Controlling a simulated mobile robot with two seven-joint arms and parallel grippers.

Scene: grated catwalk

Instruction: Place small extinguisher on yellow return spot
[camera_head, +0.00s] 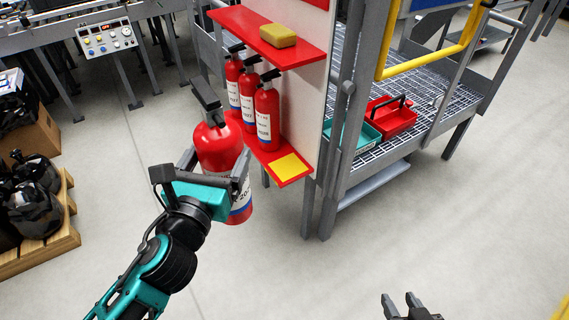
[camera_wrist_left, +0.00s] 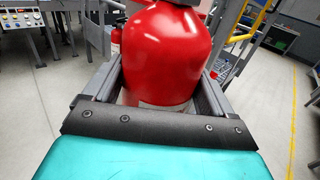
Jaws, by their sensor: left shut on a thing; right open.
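A red fire extinguisher (camera_head: 218,150) with a black handle is held upright in my left gripper (camera_head: 212,165). It fills the space between the fingers in the left wrist view (camera_wrist_left: 165,55). The yellow return spot (camera_head: 287,167) is a bare yellow square at the right end of the lower red shelf (camera_head: 300,177). The held extinguisher is in front and left of that shelf. My right gripper (camera_head: 408,306) is open and empty over the floor at the bottom edge. The lower part of the held extinguisher is partly hidden by my gripper.
An upper red shelf (camera_head: 268,37) carries a yellow-brown block (camera_head: 278,35). Right of the panel, the grated catwalk (camera_head: 440,95) holds a red toolbox (camera_head: 391,116) and a teal bin (camera_head: 362,137).

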